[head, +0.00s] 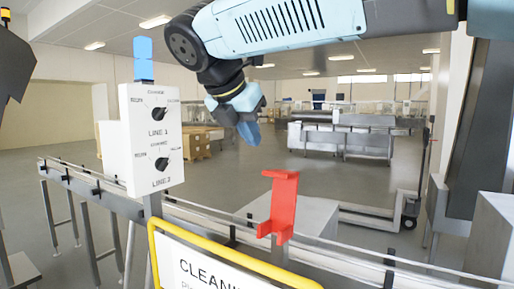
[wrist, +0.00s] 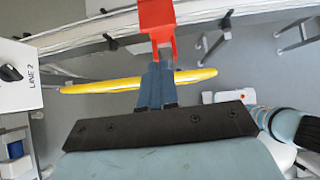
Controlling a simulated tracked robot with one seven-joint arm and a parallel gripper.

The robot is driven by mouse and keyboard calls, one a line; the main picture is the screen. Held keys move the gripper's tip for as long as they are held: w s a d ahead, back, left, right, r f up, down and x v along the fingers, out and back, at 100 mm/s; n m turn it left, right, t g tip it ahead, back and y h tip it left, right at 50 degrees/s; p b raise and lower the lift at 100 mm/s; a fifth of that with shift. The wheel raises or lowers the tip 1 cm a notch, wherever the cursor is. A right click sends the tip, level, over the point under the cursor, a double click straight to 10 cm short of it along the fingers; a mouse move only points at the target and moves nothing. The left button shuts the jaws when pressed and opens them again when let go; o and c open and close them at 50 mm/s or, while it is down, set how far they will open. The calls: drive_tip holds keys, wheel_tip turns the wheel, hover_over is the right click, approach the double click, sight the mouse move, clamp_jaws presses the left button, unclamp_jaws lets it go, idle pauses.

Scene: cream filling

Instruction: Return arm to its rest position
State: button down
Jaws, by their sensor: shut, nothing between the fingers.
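My gripper (head: 249,132) hangs from my blue and white arm at the upper middle of the head view, pointing down. Its fingers are together with nothing between them. In the wrist view the blue fingers (wrist: 156,84) show at the centre. In the head view the gripper is in the air, above and left of a red bracket (head: 284,205). The red bracket also shows at the top of the wrist view (wrist: 156,22), beyond the fingertips, and looks apart from them.
A white control box (head: 152,130) with two black knobs, LINE 1 and LINE 2, stands at left with a blue piece (head: 143,58) on top. A yellow-framed cleaning sign (head: 230,262) is in front. A conveyor rail (head: 340,262) runs across. Open floor lies behind.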

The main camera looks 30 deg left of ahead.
drive_tip(key=shift+s+r, duration=0.2)
drive_tip(key=shift+r, duration=0.05)
idle(0.4)
drive_tip(key=w+d+f+m+g, duration=0.15)
drive_tip(key=w+d+m, duration=0.35)
drive_tip(key=d, duration=0.6)
drive_tip(key=w+d+f+m+h, duration=0.1)
drive_tip(key=w+d+f+m, duration=0.15)
drive_tip(key=d+m, duration=0.6)
drive_tip(key=w+d+f+m+g, duration=0.1)
drive_tip(key=w+d+f+m, duration=0.25)
drive_tip(key=d, duration=1.05)
drive_tip(key=s+d+f+m, duration=0.4)
drive_tip(key=d+m, duration=0.2)
drive_tip(key=d, duration=0.1)
drive_tip(key=s+d+f+m, duration=0.3)
drive_tip(key=d+f+m, duration=0.2)
drive_tip(key=d+m, duration=0.2)
drive_tip(key=s+d+f+m, duration=0.4)
drive_tip(key=d+m, duration=0.2)
drive_tip(key=d, duration=0.2)
drive_tip(key=shift+s+f+m+y, duration=0.15)
drive_tip(key=shift+s+m+y, duration=0.15)
drive_tip(key=shift+s, duration=0.05)
